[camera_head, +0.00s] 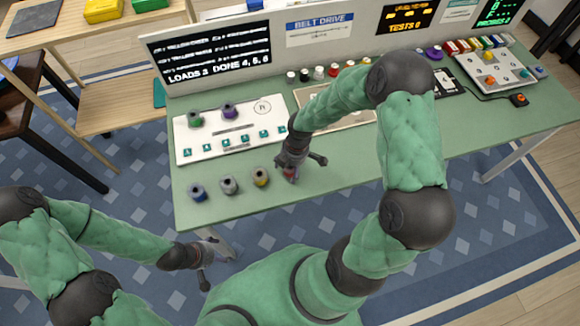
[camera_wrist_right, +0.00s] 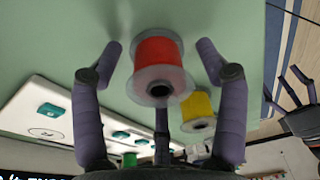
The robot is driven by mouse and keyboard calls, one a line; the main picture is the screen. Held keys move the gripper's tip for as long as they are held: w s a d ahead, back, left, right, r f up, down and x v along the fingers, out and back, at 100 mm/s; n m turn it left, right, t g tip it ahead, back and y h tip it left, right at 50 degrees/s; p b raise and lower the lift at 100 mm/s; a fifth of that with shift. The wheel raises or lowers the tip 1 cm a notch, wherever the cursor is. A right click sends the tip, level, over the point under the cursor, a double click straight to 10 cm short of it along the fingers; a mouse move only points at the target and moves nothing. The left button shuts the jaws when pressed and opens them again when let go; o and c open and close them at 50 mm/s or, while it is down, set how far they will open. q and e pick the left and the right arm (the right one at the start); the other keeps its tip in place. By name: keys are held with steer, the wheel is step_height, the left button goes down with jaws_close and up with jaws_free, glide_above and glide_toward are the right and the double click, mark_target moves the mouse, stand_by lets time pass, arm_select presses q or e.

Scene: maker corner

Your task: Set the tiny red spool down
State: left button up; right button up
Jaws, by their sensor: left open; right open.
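The tiny red spool (camera_head: 289,173) stands on the green table near its front edge, at the right end of a row of spools, partly hidden by my right gripper in the head view. In the right wrist view the red spool (camera_wrist_right: 158,52) sits between the fingers of my right gripper (camera_wrist_right: 160,50). Those fingers are open, with a gap visible on each side of the spool. In the head view my right gripper (camera_head: 302,162) is low over the spool. My left gripper (camera_head: 211,260) is open and empty, off the table's front edge.
Yellow (camera_head: 261,177), grey (camera_head: 229,185) and blue (camera_head: 197,192) spools stand left of the red one. A white board (camera_head: 190,148) behind them has teal pegs, a green spool (camera_head: 195,119) and a purple spool (camera_head: 229,111). The table front to the right is clear.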

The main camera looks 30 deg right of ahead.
step_height(320, 180, up, 12)
steer(key=d+p, duration=0.1)
steer(key=p, duration=0.2)
steer(key=shift+s+d+p, duration=0.25)
steer(key=shift+d+p, duration=0.05)
steer(key=shift+p, duration=0.1)
